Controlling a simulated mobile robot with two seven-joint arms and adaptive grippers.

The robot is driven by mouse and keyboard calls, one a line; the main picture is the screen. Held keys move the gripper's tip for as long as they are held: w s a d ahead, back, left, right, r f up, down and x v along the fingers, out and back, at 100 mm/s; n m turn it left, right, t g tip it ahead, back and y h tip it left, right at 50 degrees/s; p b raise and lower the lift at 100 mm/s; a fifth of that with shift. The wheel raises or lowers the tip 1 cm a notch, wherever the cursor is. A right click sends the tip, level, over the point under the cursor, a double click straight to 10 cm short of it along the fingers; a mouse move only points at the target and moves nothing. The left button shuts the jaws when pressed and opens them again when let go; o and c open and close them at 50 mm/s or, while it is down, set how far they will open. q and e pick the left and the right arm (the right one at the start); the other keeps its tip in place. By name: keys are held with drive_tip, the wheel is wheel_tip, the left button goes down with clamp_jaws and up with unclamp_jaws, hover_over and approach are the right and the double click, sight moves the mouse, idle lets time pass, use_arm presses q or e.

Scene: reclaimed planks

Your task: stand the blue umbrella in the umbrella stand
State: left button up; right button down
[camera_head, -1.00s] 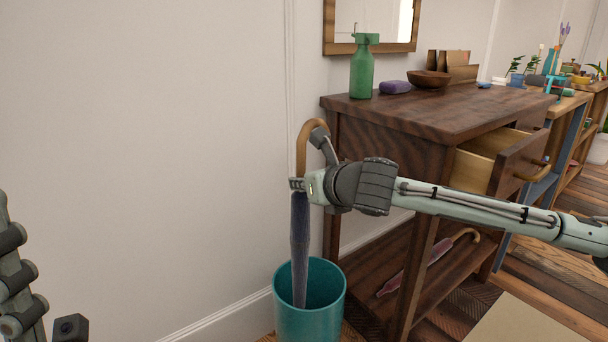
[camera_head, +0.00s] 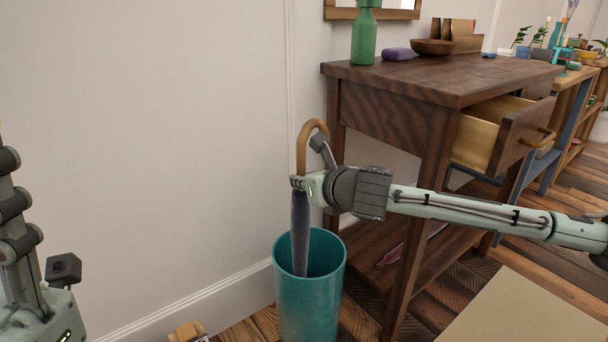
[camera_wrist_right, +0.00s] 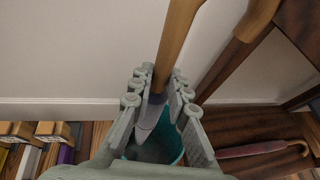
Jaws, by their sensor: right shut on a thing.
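The blue umbrella (camera_head: 300,232) hangs nearly upright, its curved wooden handle on top. My right gripper (camera_head: 299,185) is shut on it just below the handle, above the teal umbrella stand (camera_head: 312,305). The umbrella's lower part passes into the stand's mouth; its tip is hidden behind the front wall. The right wrist view shows my right gripper's fingers (camera_wrist_right: 155,95) on both sides of the umbrella (camera_wrist_right: 150,118), with the stand (camera_wrist_right: 165,145) below. Of my left arm only lower links show at the left edge; its fingers are out of view.
A dark wooden table (camera_head: 430,80) with an open drawer (camera_head: 490,135) stands right of the stand. A pinkish umbrella (camera_wrist_right: 255,149) lies on its lower shelf. Wood-ended objects (camera_wrist_right: 50,130) lie on the floor at left. The white wall is close behind.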

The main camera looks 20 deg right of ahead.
drive_tip(key=shift+f, duration=0.15)
drive_tip(key=c, duration=1.4)
unclamp_jaws()
drive_tip(key=v, duration=1.2)
